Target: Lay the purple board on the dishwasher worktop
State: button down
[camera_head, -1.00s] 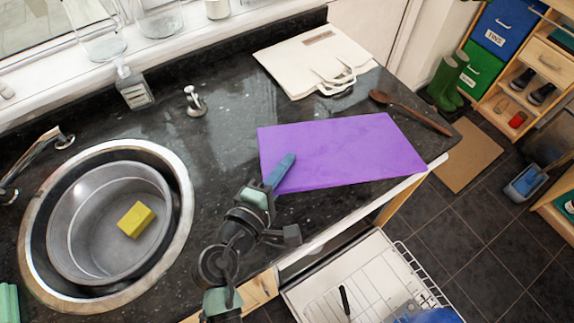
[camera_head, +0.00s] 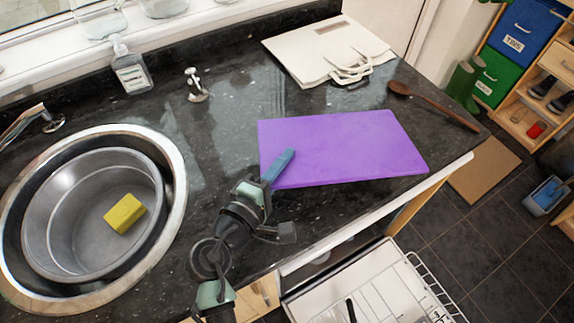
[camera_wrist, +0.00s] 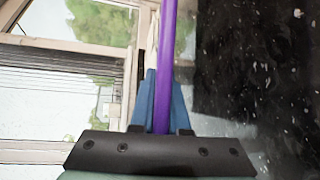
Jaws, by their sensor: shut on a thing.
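The purple board (camera_head: 345,145) is held level over the dark worktop (camera_head: 235,85), to the right of the sink and above the dishwasher. My gripper (camera_head: 279,168) is shut on the board's near-left edge, with its blue fingers around it. In the wrist view the board (camera_wrist: 167,60) shows edge-on as a thin purple strip between the fingers (camera_wrist: 160,105). The worktop (camera_wrist: 245,70) lies to its right there. I cannot tell how wide the gap is between board and worktop.
A cream bag (camera_head: 320,50) lies behind the board, and a wooden spoon (camera_head: 432,104) lies at its far right. The round sink (camera_head: 180,190) with a yellow sponge (camera_head: 125,213) is at left. The open dishwasher rack (camera_head: 385,290) is below the front edge.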

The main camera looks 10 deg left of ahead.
jog(key=shift+w+a+f+b, duration=0.15)
jog(key=shift+w+f+b, duration=0.1)
jog(key=shift+f+b, duration=1.5)
jog(key=shift+f, duration=0.3)
jog(key=c, duration=0.8)
grip_release()
jog(key=shift+s+f, duration=0.1)
jog(key=shift+f, duration=0.05)
jog(key=shift+o, duration=1.4)
